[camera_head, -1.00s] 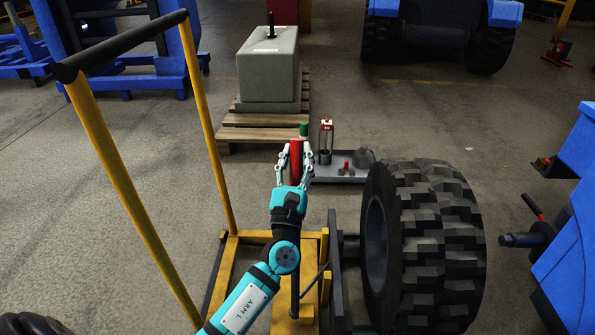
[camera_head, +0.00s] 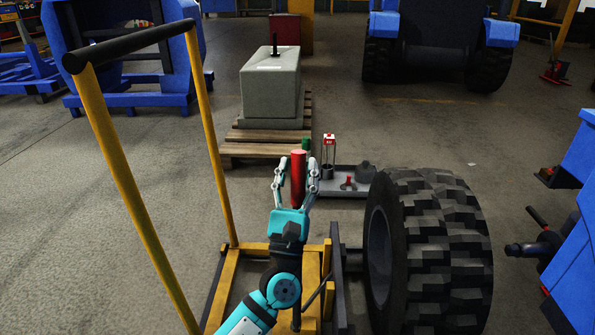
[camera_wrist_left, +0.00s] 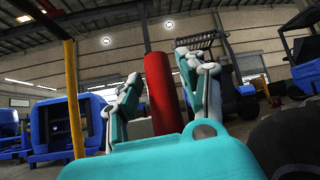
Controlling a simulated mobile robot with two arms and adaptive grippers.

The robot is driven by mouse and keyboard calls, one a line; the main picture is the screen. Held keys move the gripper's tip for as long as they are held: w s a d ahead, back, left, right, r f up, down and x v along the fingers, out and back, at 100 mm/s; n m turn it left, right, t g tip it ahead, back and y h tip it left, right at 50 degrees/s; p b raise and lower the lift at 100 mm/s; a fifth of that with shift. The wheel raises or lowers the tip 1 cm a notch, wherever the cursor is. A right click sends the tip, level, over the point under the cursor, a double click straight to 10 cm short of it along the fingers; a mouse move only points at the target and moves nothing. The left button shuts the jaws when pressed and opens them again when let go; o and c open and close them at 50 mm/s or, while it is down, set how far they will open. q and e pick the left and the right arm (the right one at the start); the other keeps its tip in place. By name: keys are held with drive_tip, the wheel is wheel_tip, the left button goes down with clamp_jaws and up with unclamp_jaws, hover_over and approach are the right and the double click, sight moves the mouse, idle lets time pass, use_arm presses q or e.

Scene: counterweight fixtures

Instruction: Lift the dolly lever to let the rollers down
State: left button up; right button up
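The dolly lever ends in a red cylindrical grip (camera_head: 298,178), which stands upright in front of the yellow dolly frame (camera_head: 230,285). The grip also shows in the left wrist view (camera_wrist_left: 160,92), leaning slightly. My left gripper (camera_head: 295,178) has its fingers on both sides of the grip, spread, with gaps visible beside it; in the left wrist view (camera_wrist_left: 160,88) the grip stands between the fingers. The lower lever is hidden behind my gripper and arm. The rollers cannot be made out. My right gripper is not in view.
A big black tire (camera_head: 435,250) stands just right of the dolly. The dolly's tall handle (camera_head: 130,45) rises at left. A grey tray (camera_head: 340,188) with small parts lies beyond the grip, and a grey block (camera_head: 270,88) sits on a pallet (camera_head: 255,150). Blue machinery (camera_head: 575,260) stands at right.

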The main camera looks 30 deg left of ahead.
use_arm(q)
drive_tip(key=shift+o, duration=0.5)
drive_tip(key=shift+f, duration=0.1)
drive_tip(key=shift+s+f, duration=0.1)
drive_tip(key=shift+f, duration=0.15)
drive_tip(key=v, duration=1.1)
drive_tip(key=shift+s, duration=0.25)
